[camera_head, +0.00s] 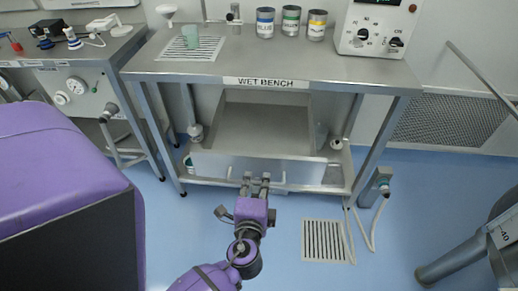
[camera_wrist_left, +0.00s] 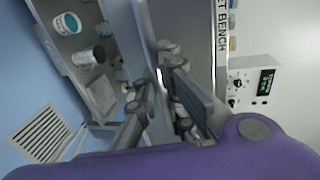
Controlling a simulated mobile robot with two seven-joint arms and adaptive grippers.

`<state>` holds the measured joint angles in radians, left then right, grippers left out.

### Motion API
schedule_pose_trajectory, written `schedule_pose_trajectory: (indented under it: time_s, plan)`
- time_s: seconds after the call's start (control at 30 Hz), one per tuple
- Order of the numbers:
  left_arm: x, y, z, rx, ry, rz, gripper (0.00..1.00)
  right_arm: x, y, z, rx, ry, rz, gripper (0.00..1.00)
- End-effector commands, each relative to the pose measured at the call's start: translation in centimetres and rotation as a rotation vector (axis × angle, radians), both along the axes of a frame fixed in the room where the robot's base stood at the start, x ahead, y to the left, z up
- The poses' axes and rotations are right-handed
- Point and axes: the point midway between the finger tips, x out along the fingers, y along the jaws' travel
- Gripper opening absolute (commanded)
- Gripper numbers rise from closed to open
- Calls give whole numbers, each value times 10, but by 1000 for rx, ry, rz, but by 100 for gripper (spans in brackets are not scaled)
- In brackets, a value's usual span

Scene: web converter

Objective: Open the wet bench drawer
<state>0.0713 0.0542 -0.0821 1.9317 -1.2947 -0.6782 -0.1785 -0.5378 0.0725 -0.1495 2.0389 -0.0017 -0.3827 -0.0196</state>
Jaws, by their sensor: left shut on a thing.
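The wet bench (camera_head: 320,68) is a grey metal table with a "WET BENCH" label on its front edge. Its drawer (camera_head: 225,166) hangs under the top and is pulled out toward me, with its empty-looking inside visible behind the front panel. My left gripper (camera_head: 256,178) is at the middle of the drawer front and shut on the drawer handle, which its fingers mostly hide. In the left wrist view the gripper (camera_wrist_left: 155,95) shows close against the drawer front, with the view turned sideways. My right gripper is not in view.
Three labelled cans (camera_head: 291,21) and a control box (camera_head: 375,28) stand on the bench top. A floor grate (camera_head: 325,241) and hoses (camera_head: 360,235) lie at the front right. Another bench (camera_head: 60,50) is at left, and a metal stand (camera_head: 460,262) is at lower right. Blue floor in front is mostly free.

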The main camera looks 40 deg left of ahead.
Motion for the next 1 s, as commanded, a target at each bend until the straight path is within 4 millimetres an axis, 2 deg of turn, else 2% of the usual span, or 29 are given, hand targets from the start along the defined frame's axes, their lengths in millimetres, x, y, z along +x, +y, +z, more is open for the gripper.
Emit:
schedule_pose_trajectory:
  time_s: [0.2, 0.57, 0.6, 0.73, 1.0]
  plan:
    - [-13, -8, 0, 0, 0, -1, 0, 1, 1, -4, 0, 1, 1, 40]
    - [-14, -10, 1, 0, -1, -1, 0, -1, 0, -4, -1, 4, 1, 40]
    - [-14, -10, 1, 0, -1, -1, 11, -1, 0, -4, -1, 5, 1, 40]
    - [-14, -10, 1, 0, -1, -1, 28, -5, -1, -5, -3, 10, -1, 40]
    - [-15, -9, 0, 0, 0, -1, 28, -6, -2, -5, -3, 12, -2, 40]
